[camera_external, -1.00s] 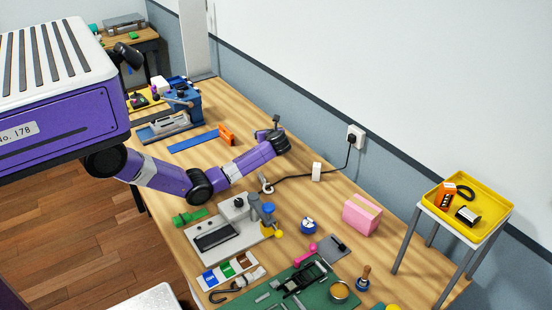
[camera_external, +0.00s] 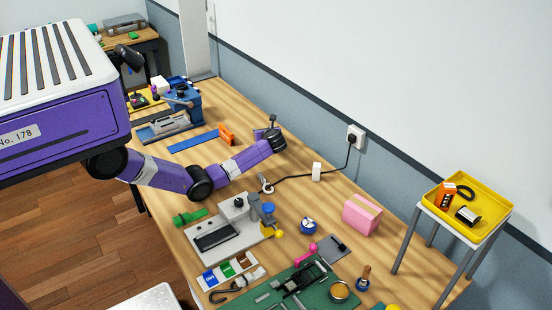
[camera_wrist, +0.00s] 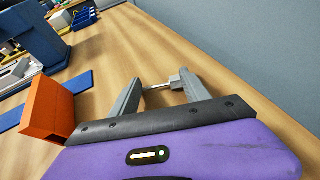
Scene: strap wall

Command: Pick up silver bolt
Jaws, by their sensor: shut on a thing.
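The silver bolt (camera_wrist: 174,81) shows in the wrist view, lying crosswise between the two grey fingers of my gripper (camera_wrist: 160,88). Its wider head is near the right finger and its thin shank runs toward the left finger. My gripper is shut on the bolt, with the fingers still well apart. In the external view my gripper (camera_external: 272,124) is at the far wall side of the wooden workbench (camera_external: 320,205). The bolt is too small or hidden to make out there.
An orange block (camera_wrist: 46,110) stands just left of my gripper, with a blue strip (camera_external: 193,141) beyond it. A blue tool fixture (camera_external: 182,105) stands further left. The wall and a black cable (camera_external: 305,178) lie to the right.

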